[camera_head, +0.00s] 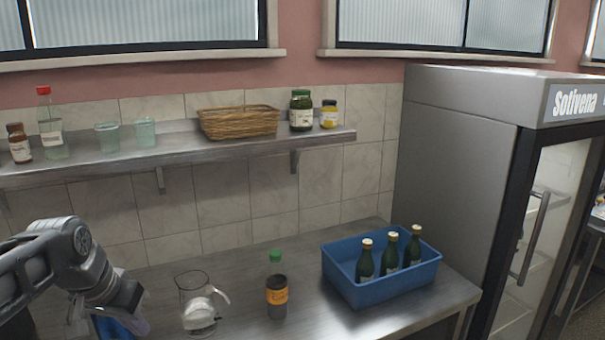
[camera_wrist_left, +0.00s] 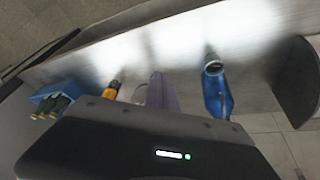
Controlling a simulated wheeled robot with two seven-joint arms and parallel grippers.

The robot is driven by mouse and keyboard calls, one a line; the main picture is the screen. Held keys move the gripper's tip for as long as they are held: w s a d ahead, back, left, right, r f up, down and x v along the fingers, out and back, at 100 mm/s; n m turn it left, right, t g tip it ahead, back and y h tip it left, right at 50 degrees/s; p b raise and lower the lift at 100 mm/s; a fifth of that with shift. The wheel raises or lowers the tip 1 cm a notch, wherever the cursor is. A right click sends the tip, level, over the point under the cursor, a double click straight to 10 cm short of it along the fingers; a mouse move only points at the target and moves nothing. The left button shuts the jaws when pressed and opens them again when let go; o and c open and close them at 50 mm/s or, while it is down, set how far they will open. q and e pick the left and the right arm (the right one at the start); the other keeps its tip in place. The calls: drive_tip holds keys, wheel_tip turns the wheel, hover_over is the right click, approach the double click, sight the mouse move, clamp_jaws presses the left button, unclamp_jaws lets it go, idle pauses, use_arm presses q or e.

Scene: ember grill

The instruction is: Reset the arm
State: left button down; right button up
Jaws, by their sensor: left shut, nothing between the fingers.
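My left arm comes in from the left in the head view, its wrist low over the counter's left end. My left gripper shows in the left wrist view as joined purple-grey fingers (camera_wrist_left: 160,92), shut and empty. A blue bottle (camera_wrist_left: 218,95) stands to the right of the fingers in that view, apart from them. Part of a blue thing also shows below my wrist in the head view (camera_head: 122,327), mostly cut off. My right gripper is not in view.
On the metal counter (camera_head: 245,328) are a glass jug (camera_head: 197,300), an orange-labelled bottle (camera_head: 277,292) and a blue crate (camera_head: 372,292) with dark green bottles (camera_head: 390,252). A shelf (camera_head: 180,148) runs above with a basket (camera_head: 240,122) and jars. A fridge (camera_head: 455,180) stands at right.

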use_arm(q)
drive_tip(key=d+f+g+h, duration=0.1)
drive_tip(key=d+f, duration=0.4)
drive_tip(key=f, duration=0.5)
drive_tip(key=d+f+h+b, duration=0.1)
drive_tip(key=d+f, duration=0.4)
drive_tip(key=f, duration=0.5)
drive_tip(key=d+f+g+h, duration=0.1)
drive_tip(key=d+f, duration=0.5)
drive_tip(key=f, duration=0.5)
drive_tip(key=s+d+f+n+g, duration=0.1)
drive_tip(key=s+d+f, duration=0.4)
drive_tip(key=s+f, duration=0.3)
drive_tip(key=s+d+f+n+g+b, duration=0.1)
drive_tip(key=s+d+f, duration=0.4)
drive_tip(key=s+f, duration=0.4)
drive_tip(key=s, duration=0.3)
drive_tip(key=shift+d+f, duration=0.2)
drive_tip(key=shift+f, duration=0.1)
drive_tip(key=shift+a, duration=0.1)
